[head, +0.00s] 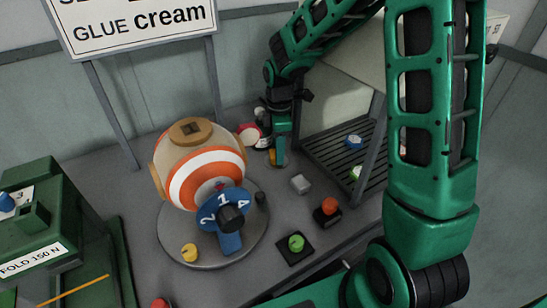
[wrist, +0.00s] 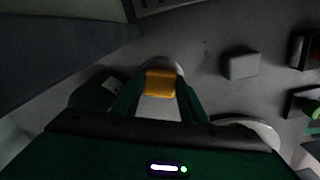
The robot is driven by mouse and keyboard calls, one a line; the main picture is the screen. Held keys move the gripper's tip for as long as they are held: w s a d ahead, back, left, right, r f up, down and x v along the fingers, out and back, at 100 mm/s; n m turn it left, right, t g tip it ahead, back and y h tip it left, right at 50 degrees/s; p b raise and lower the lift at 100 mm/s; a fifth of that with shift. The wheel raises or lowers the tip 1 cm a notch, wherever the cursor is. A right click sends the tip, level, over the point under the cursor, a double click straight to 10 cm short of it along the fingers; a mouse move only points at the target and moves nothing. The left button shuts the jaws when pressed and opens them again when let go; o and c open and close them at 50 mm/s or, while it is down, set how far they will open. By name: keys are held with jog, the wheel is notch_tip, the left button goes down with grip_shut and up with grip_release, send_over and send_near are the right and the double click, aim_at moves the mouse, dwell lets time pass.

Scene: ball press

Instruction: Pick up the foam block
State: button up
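A small yellow-orange block (wrist: 160,84) sits between the fingertips of my gripper (wrist: 161,86) in the wrist view. The fingers meet its two sides with no visible gap, so my gripper looks shut on it. In the head view my gripper (head: 279,152) points down at the back of the table, with a bit of orange at its tips. I cannot tell whether the block is off the surface. A pale grey block (head: 300,184) lies apart, to the right of the gripper; it also shows in the wrist view (wrist: 241,66). I cannot tell which block is foam.
A striped orange-white ball machine (head: 205,170) with a blue numbered dial stands left of my gripper. A red button (head: 329,206) and a green button (head: 296,243) are in front. A dark slatted tray (head: 335,155) is at right. A green press (head: 40,230) stands at left.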

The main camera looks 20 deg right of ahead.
jog(key=shift+c, duration=0.5)
notch_tip(320, 180, up, 7)
jog(key=shift+f, duration=0.15)
jog(key=s+d, duration=0.3)
jog(key=s, duration=1.4)
jog(key=shift+s+d, duration=0.2)
jog(key=shift+s, duration=0.15)
jog(key=shift+o, duration=1.3)
jog(key=shift+c, duration=0.5)
jog(key=shift+r, duration=0.2)
